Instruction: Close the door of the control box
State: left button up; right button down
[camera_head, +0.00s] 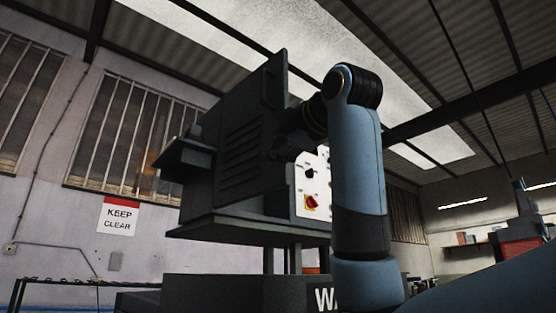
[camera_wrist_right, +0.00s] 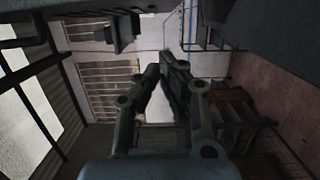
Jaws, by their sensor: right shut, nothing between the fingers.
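The control box stands on a dark shelf in the middle of the head view. Its dark louvred door (camera_head: 240,145) has a slot-like handle near the upper right edge and stands open. A white panel (camera_head: 313,188) with a black knob and a red-and-yellow switch shows uncovered to its right, partly behind my right arm. My right gripper (camera_head: 276,154) is dark against the door's right part; whether it touches cannot be told. In the right wrist view the gripper (camera_wrist_right: 164,70) has its fingers together with nothing between them. My left gripper is not in view.
The dark shelf (camera_head: 230,233) juts out under the box on posts. A "KEEP CLEAR" sign (camera_head: 118,216) hangs on the wall to the left. A red object (camera_head: 522,240) stands at the far right. Open air lies left of the box.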

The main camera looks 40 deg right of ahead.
aim_at(280, 163)
jog(key=w+d+p, duration=0.1)
jog(key=w+d, duration=0.3)
jog(key=w, duration=0.1)
jog(key=shift+d, duration=0.15)
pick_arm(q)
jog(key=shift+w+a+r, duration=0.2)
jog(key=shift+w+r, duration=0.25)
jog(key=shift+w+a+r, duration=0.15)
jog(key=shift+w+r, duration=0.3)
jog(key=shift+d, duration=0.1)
pick_arm(e)
jog(key=shift+d, duration=0.15)
